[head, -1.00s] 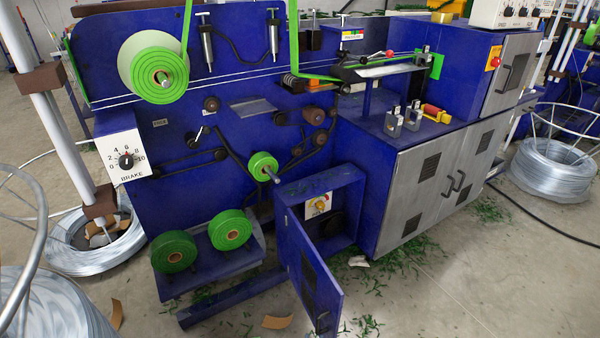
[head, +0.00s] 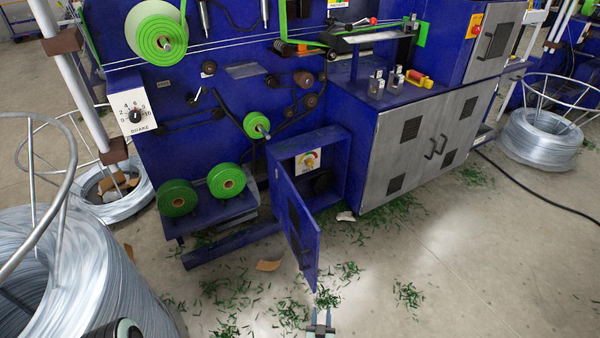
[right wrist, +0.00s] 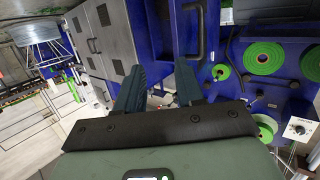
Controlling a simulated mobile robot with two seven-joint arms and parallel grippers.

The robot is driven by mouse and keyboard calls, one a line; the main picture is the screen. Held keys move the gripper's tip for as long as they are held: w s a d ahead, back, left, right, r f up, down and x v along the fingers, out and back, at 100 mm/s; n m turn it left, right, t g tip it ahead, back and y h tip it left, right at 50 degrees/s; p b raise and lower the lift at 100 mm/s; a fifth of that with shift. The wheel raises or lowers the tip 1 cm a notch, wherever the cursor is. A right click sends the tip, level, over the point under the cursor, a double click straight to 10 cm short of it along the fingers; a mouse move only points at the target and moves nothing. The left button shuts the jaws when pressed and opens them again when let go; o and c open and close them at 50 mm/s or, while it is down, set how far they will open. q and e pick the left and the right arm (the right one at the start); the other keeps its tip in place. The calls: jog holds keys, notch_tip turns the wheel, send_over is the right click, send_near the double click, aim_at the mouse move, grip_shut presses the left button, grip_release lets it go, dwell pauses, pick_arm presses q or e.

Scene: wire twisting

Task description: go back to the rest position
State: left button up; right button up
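My right gripper (head: 321,318) shows at the bottom middle of the head view, in front of the floor and below the small open door. In the right wrist view its two dark fingers (right wrist: 160,82) stand apart with nothing between them. My left gripper is not seen; only a dark rounded part, perhaps of my left arm, shows at the bottom left edge. The blue wire twisting machine (head: 230,110) stands ahead, apart from my gripper in the head view.
The blue cabinet door (head: 303,240) stands open toward me. A large wire coil (head: 95,285) stands close at the left. Another wire coil (head: 540,140) is at the right. The floor at lower right is mostly clear.

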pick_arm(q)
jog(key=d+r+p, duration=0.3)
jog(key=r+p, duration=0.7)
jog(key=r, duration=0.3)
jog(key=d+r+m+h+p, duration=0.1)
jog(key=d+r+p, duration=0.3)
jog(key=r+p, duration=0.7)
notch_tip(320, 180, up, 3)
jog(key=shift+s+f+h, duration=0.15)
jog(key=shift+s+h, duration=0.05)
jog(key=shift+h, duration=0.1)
pick_arm(e)
jog(key=s+d+r+m+g+y, duration=0.1)
jog(key=s+r+g+y, duration=0.1)
jog(key=s+r+g, duration=0.3)
jog(key=s+d+r+m+g+y, duration=0.1)
jog(key=s+r+g, duration=0.5)
jog(key=s+r, duration=0.7)
jog(key=s+d+r+m+g+y, duration=0.1)
jog(key=s+r+g, duration=0.4)
jog(key=s, duration=1.3)
notch_tip(320, 180, up, 4)
jog(key=shift+s+d+f+g+y, duration=0.1)
jog(key=shift+s+d+g+y, duration=0.25)
jog(key=shift+d+y, duration=0.6)
jog(key=shift+o, duration=0.4)
jog(key=shift+d, duration=0.1)
